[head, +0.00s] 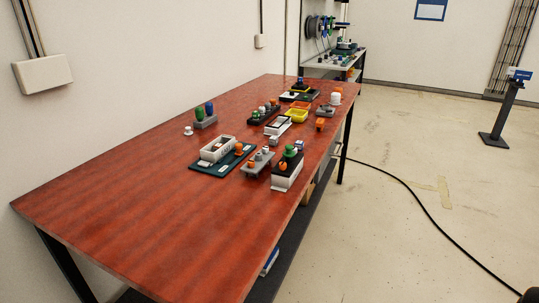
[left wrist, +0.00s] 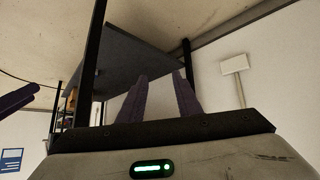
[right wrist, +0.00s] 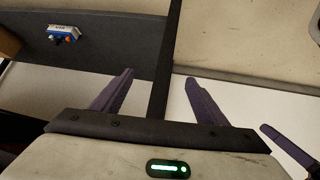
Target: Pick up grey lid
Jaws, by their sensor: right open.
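The grey lid cannot be picked out for certain. Small grey pieces (head: 265,151) stand on a low grey stand near the table's right edge, and a small pale round piece (head: 188,131) sits alone by the back edge. My left gripper (left wrist: 161,76) is open and empty in the left wrist view, with a gap between its purple fingers. My right gripper (right wrist: 160,77) is open and empty in the right wrist view, its fingers wide apart. Neither gripper shows in the head view, and both are away from the tabletop objects.
The red-brown table (head: 125,200) has a large bare near half. White and grey trays (head: 217,149), a black-topped box (head: 287,170) and a yellow bin (head: 296,115) crowd its far half. A lower shelf (head: 270,277) runs underneath. A black cable (head: 425,210) crosses the open floor.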

